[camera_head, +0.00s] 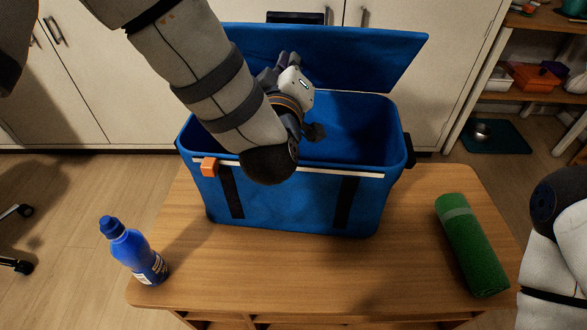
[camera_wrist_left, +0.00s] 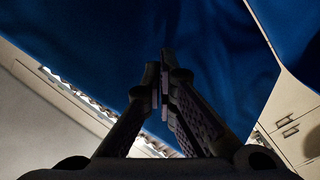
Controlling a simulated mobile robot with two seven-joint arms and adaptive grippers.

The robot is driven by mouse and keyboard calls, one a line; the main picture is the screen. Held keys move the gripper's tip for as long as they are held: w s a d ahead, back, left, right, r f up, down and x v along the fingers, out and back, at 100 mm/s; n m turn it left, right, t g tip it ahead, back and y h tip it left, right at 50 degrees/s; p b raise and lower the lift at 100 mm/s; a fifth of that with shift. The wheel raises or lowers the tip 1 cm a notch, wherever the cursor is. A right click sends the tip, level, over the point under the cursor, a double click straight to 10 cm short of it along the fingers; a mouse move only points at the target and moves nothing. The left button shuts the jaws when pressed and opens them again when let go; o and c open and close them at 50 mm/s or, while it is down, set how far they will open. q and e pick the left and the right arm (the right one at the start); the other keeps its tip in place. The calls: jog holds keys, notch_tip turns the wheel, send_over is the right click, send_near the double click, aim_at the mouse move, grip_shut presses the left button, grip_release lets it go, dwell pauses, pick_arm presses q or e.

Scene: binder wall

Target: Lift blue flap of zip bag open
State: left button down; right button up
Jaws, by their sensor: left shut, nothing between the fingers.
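The blue zip bag (camera_head: 290,205) stands on the wooden table with its top open and part of its inside visible. Its blue flap (camera_head: 375,58) is raised at the back, tilted up behind the opening. My left arm reaches over the bag's front rim. The left gripper (camera_head: 287,62) is over the opening, close in front of the flap, and partly hidden by its own wrist. In the left wrist view, the gripper's fingertips (camera_wrist_left: 165,78) are together and empty, with blue fabric (camera_wrist_left: 225,60) behind them. I cannot tell whether they touch it. My right gripper is out of view.
A blue bottle (camera_head: 135,252) stands at the table's left, and a rolled green mat (camera_head: 470,245) lies at the right. An orange zip tab (camera_head: 209,167) sits at the bag's front left. White cabinets (camera_head: 105,85) stand behind, with a shelf (camera_head: 530,97) at right.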

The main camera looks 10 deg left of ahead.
aim_at(296, 46)
pick_arm(q)
jog(key=shift+w, duration=0.1)
dwell(0.3)
